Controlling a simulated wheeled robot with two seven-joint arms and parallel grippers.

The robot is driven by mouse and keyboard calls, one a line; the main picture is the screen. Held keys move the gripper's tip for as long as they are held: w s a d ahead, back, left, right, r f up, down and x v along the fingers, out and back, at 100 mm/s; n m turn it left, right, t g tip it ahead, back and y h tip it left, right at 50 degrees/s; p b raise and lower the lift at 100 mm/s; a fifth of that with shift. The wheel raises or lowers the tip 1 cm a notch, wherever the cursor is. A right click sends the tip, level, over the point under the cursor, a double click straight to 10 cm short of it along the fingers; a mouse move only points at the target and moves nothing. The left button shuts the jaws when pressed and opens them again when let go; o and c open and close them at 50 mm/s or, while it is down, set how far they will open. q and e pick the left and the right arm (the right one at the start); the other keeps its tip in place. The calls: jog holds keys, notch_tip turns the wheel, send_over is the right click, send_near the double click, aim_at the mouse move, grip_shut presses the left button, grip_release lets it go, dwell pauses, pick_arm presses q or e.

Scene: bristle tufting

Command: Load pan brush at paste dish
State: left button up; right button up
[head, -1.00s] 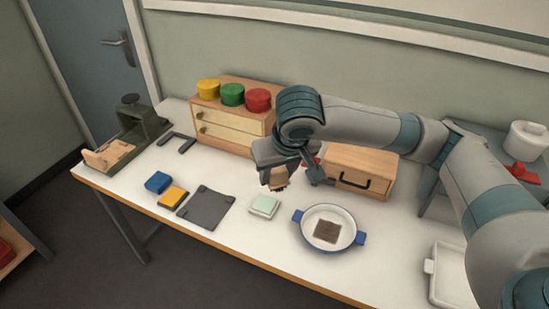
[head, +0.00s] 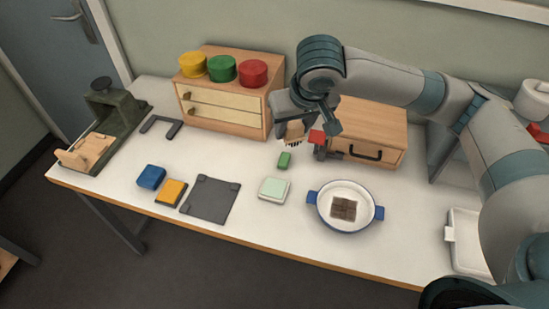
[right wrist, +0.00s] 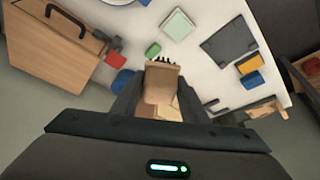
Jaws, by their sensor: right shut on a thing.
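My right gripper (head: 303,130) is shut on the pan brush (head: 293,133), a tan wooden block with short dark bristles. The brush is held above the table, near the front of the drawer chest. In the right wrist view the brush (right wrist: 162,86) sits between the fingers, bristles toward the top of the picture. The paste dish (head: 274,190), a pale green square, lies on the table in front of the gripper, apart from the brush. It also shows in the right wrist view (right wrist: 179,24). My left gripper is in neither view.
A white pan (head: 325,215) with blue handles and a brown patch stands right of the dish. A small green block (head: 284,160), a red block (head: 316,137) and a wooden box (head: 372,125) are near the gripper. A dark grey plate (head: 211,200) lies left of the dish.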

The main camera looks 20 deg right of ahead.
jog(key=shift+f, duration=0.1)
jog(key=shift+w+a+f+n+p, duration=0.15)
jog(key=shift+a+f+n+p, duration=0.2)
jog(key=shift+n+p, duration=0.15)
jog(key=w+a+f+n+g+y+p, duration=0.1)
jog(key=a+f+n+g+y+p, duration=0.1)
jog(key=f+n+p, duration=0.4)
notch_tip(320, 180, down, 6)
jog(key=a+n+y, duration=0.1)
jog(key=n, duration=0.3)
jog(key=shift+w+y, duration=0.25)
jog(key=shift+y, duration=0.05)
jog(key=shift+a+f, duration=0.1)
jog(key=shift+f, duration=0.05)
notch_tip(320, 180, down, 5)
jog(key=b, duration=0.5)
jog(key=shift+f, duration=0.85)
